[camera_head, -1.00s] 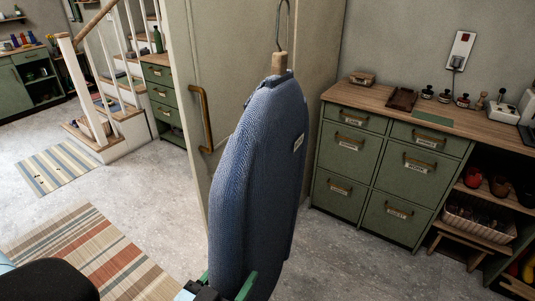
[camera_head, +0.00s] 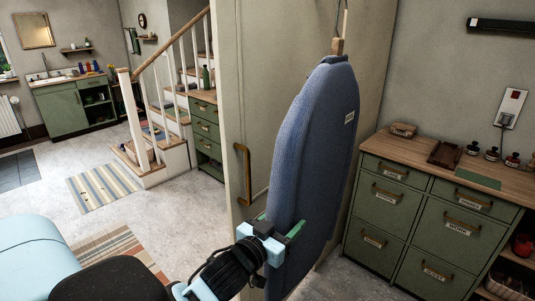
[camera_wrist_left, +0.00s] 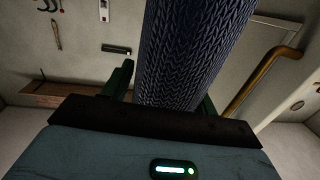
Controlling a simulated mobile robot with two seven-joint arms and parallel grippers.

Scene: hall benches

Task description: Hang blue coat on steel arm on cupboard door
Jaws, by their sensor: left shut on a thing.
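The blue coat (camera_head: 315,130) is a thick, knitted-looking shape hanging upright, with a small white label near its right edge. A wooden hanger piece (camera_head: 337,46) and thin steel hook (camera_head: 344,20) rise from its top; the hook's tip is cut off by the picture edge. My left gripper (camera_head: 283,235) is shut on the coat's lower part. In the left wrist view the coat (camera_wrist_left: 190,50) stands between the fingers. Behind it is the beige cupboard door (camera_head: 260,70) with a brass handle (camera_head: 245,172). I cannot make out the steel arm. My right gripper is not in view.
A green drawer unit (camera_head: 428,228) with a wooden top stands at the right, holding several small items. White-railed stairs (camera_head: 172,125) and a striped rug (camera_head: 105,188) lie at the left. The grey floor between is mostly clear.

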